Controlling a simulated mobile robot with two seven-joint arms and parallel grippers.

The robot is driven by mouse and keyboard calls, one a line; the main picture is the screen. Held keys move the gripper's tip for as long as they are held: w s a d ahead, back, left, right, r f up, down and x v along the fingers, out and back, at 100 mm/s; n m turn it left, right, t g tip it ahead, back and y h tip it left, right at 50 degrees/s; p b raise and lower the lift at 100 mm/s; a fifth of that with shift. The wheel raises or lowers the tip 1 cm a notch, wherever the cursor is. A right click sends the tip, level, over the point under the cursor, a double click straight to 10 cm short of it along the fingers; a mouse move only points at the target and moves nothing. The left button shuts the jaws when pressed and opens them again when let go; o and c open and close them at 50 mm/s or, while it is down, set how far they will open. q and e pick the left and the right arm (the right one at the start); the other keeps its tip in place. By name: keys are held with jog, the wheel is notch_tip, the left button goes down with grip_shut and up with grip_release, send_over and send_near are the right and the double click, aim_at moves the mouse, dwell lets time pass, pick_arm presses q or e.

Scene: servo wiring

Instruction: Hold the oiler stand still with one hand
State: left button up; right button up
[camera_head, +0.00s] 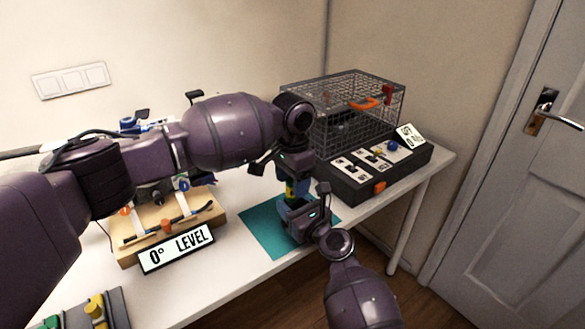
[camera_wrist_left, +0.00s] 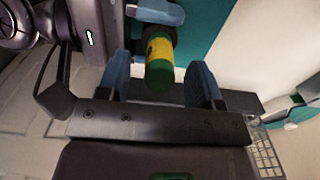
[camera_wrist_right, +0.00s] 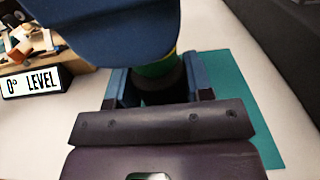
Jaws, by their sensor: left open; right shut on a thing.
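A green cylinder with a yellow band, seemingly the oiler (camera_wrist_left: 160,62), sits in a dark collar, seemingly its stand (camera_wrist_left: 163,33). In the head view the yellow band (camera_head: 291,189) shows over the teal mat, mostly hidden by my grippers. My right gripper (camera_head: 298,212) is low over the mat, shut on the dark stand, which also shows in the right wrist view (camera_wrist_right: 168,84). My left gripper (camera_head: 287,178) comes from above and is open, its blue fingers on either side of the green cylinder. Whether they touch it is unclear.
The teal mat (camera_head: 262,226) lies on the white table. A wooden board (camera_head: 130,251) with a "0° LEVEL" sign (camera_head: 177,249) is at left. A dark switch box (camera_head: 375,172) and a wire cage (camera_head: 360,105) stand at the back right. The table's front edge is close.

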pick_arm(q)
jog(key=shift+f, duration=0.25)
jog(key=c, duration=1)
jog(key=shift+r, duration=1.6)
dwell(0.3)
jog(key=shift+r, duration=1.9)
pick_arm(e)
jog(key=o, duration=1)
